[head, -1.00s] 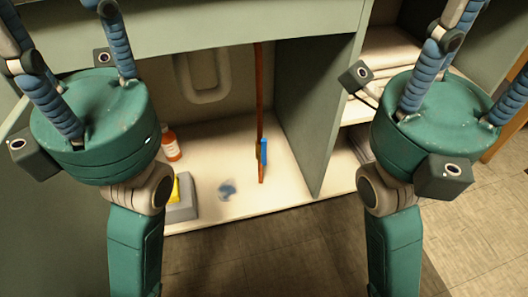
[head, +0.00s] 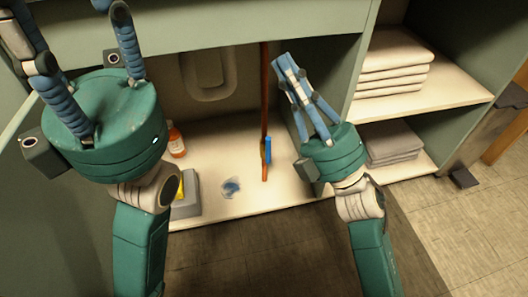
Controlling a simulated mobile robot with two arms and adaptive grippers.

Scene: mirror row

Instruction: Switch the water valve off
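The water valve's blue handle (head: 268,150) sits low on an upright copper-coloured pipe (head: 264,95) inside the open cabinet. The handle looks upright, along the pipe. My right gripper (head: 286,66) is just right of the pipe in the picture, in front of the cabinet opening. Its fingers are drawn together, with nothing seen between them, and it appears apart from the handle. My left gripper (head: 70,40) is at the upper left with its fingers spread wide and empty. Its fingertips are partly cut off by the frame's edge.
An orange bottle (head: 176,141), a grey box with something yellow (head: 187,200) and a small clear-and-blue item (head: 230,188) are on the cabinet floor. A divider panel (head: 345,95) stands right of the pipe. Folded towels (head: 395,72) fill shelves at right.

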